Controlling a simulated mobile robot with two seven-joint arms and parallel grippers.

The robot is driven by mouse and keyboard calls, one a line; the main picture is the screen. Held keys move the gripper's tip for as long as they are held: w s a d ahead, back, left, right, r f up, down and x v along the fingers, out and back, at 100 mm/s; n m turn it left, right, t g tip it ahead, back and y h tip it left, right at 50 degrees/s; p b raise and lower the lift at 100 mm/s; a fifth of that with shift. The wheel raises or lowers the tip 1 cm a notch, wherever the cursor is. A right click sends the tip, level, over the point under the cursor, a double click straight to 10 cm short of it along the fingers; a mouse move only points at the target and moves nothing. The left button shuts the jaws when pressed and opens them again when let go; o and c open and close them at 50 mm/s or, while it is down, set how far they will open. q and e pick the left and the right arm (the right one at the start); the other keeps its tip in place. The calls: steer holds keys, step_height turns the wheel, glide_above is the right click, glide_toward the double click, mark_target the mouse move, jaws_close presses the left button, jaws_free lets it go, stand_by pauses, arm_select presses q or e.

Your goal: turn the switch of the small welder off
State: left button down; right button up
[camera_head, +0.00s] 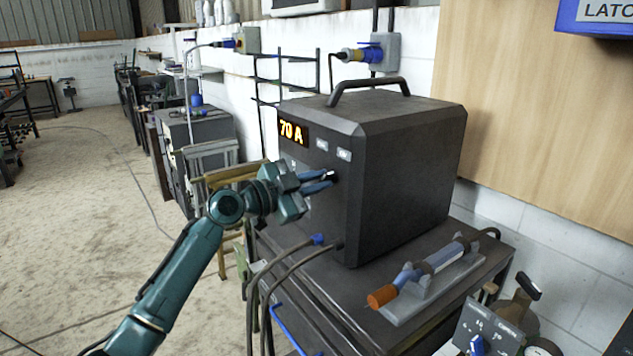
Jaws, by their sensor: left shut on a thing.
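The small welder (410,150) is a dark grey box with a black top handle. It stands on a dark cart, and its front display (292,132) reads "70 A" in orange. My left gripper (328,182) is at the welder's front panel, below two small light labels. Its blue fingers are shut on a small dark switch knob (332,175) on that panel. The knob is mostly hidden by the fingers, and I cannot tell its position. My right gripper is not in view.
A torch with an orange tip (382,296) lies in a grey holder on the cart top (345,290), right of the cables. A control box with a blue knob (478,345) is at the bottom right. The floor at left is open.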

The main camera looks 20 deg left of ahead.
arm_select(q)
steer(key=n+b, duration=0.1)
steer(key=n, duration=1.1)
steer(key=shift+p, duration=0.4)
steer(key=shift+n+p, duration=0.65)
steer(key=shift+n, duration=1.35)
steer(key=c, duration=1.5)
jaws_free()
steer(key=shift+o, duration=0.2)
steer(key=shift+a, duration=0.1)
